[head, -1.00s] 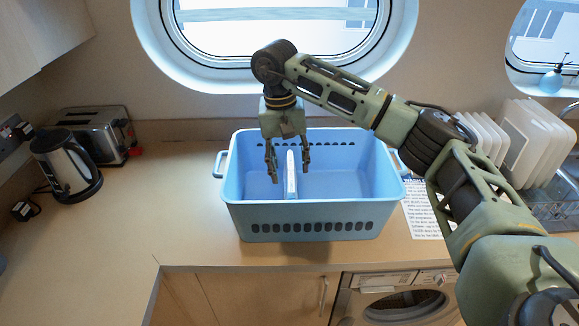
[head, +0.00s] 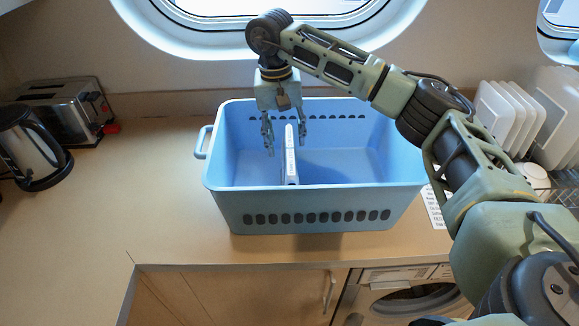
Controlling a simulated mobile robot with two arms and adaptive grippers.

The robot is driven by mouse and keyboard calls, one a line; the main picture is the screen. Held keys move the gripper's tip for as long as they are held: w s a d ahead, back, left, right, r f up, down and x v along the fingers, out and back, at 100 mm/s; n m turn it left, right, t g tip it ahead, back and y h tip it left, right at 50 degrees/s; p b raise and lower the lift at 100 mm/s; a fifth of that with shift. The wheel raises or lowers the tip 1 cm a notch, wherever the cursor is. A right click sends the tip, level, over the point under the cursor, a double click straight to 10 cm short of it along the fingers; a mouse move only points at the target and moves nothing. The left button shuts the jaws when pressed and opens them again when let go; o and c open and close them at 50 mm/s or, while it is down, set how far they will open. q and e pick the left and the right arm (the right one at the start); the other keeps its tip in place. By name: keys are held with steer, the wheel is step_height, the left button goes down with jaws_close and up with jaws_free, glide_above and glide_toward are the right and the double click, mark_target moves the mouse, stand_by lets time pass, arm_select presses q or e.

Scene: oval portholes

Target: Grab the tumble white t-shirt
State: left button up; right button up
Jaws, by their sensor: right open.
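A thin white item (head: 291,165) stands on edge inside the blue basket (head: 310,219). It looks like a narrow upright slab with faint marks on its side. I cannot tell from its shape whether it is the white t-shirt, and no other white cloth shows in the basket. My right gripper (head: 286,146) hangs over the basket, pointing down, with its fingers apart. In the picture one finger is left of the white item and one is right of it. I cannot tell whether they touch it. My left gripper is out of view.
A kettle (head: 32,150) and a toaster (head: 70,107) stand at the left. White plates (head: 508,118) stand in a rack at the right. A washing machine (head: 400,300) is below the counter (head: 140,195). The counter left of the basket is clear.

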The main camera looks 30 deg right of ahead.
mark_target(290, 157)
steer(key=shift+d+f+p, duration=0.15)
steer(key=shift+f+p, duration=0.2)
steer(key=shift+f, duration=0.55)
steer(key=shift+s+f, duration=0.15)
steer(key=shift+f, duration=0.15)
steer(key=f+p, duration=0.1)
steer(key=f, duration=0.1)
steer(key=f+p, duration=0.2)
steer(key=shift+s+d+f, duration=0.1)
steer(key=shift+d+f, duration=0.05)
steer(key=shift+d, duration=0.05)
steer(key=shift+d+f, duration=0.1)
steer(key=shift+f, duration=0.3)
steer(key=shift+c, duration=0.2)
